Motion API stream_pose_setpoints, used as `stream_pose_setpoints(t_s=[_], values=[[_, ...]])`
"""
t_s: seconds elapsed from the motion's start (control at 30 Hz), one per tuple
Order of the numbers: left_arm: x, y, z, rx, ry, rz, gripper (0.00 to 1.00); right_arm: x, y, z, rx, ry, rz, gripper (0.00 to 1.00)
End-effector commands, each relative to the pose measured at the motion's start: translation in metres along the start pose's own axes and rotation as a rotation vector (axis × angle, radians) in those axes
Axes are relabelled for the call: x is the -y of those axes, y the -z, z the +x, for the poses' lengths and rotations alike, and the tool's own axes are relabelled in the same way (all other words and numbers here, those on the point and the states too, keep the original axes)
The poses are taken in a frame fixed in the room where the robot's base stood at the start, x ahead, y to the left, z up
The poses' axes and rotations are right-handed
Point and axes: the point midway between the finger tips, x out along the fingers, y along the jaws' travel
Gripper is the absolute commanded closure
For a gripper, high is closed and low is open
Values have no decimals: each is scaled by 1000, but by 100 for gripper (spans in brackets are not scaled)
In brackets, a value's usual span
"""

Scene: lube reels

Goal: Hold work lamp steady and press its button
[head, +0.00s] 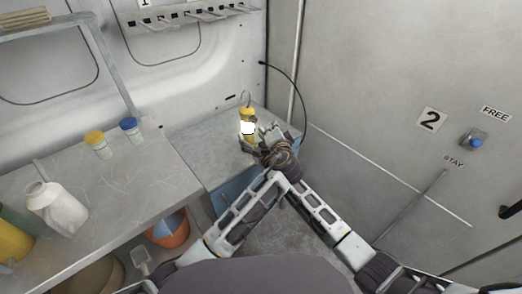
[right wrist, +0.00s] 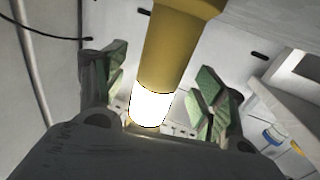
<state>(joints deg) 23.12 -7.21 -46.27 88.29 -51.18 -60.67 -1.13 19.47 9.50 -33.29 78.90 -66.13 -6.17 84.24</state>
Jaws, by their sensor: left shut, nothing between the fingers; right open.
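The work lamp (head: 247,114) is yellow with a wire hook on top and a bright white glowing band. It is upright over the grey corner worktop in the head view; its lower end is partly hidden. My right gripper (head: 254,143) is open around the lamp. In the right wrist view the green-padded fingers of this gripper (right wrist: 156,78) stand on both sides of the lamp (right wrist: 176,45), with gaps showing. My left gripper (head: 273,149) is shut and empty close by, overlapping the right wrist in the head view. The lamp's button cannot be made out.
A metal bench (head: 125,178) at left carries a white jug (head: 58,207) and two small pots with yellow (head: 94,138) and blue (head: 129,124) lids. A hook rack (head: 195,17) hangs on the back wall. A black cable (head: 291,80) curves beside the corner. The wall rises close at right.

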Motion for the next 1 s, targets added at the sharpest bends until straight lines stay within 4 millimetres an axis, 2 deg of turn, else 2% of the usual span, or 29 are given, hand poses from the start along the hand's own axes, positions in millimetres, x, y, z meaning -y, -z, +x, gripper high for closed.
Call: stream_pose_setpoints(t_s=[0.7,1.0], values=[[0,0,0,0,0,0,100,1,-2,-66,3,1,2,30],[0,0,0,0,0,0,100,1,-1,-79,3,1,2,30]])
